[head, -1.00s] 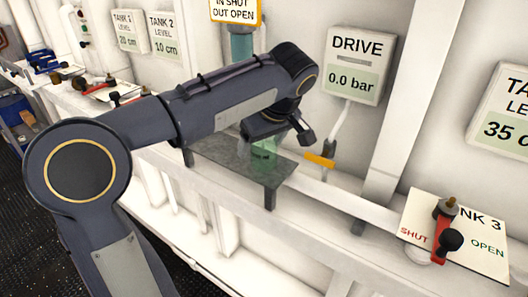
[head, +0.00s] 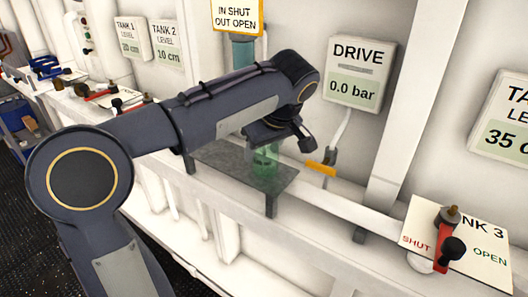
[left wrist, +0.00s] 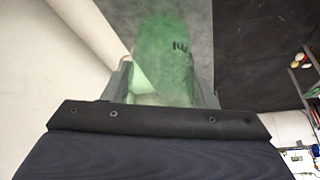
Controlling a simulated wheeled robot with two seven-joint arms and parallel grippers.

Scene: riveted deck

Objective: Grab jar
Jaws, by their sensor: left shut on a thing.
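The jar (head: 266,170) is green and see-through. In the head view it stands at a small grey shelf (head: 222,160) on the wall, below my left gripper (head: 268,148). In the left wrist view the jar (left wrist: 168,60) fills the space between the two fingers (left wrist: 165,85), with dark marks on its side. My left gripper is shut on the jar from above. Whether the jar's base touches the shelf is hard to tell. My right gripper is not in view.
A yellow-handled valve (head: 321,168) sits just right of the shelf. A DRIVE gauge (head: 358,75) reading 0.0 bar hangs above it. A red lever (head: 446,238) stands on the TANK 3 plate at the lower right. A white rail (head: 340,215) runs below.

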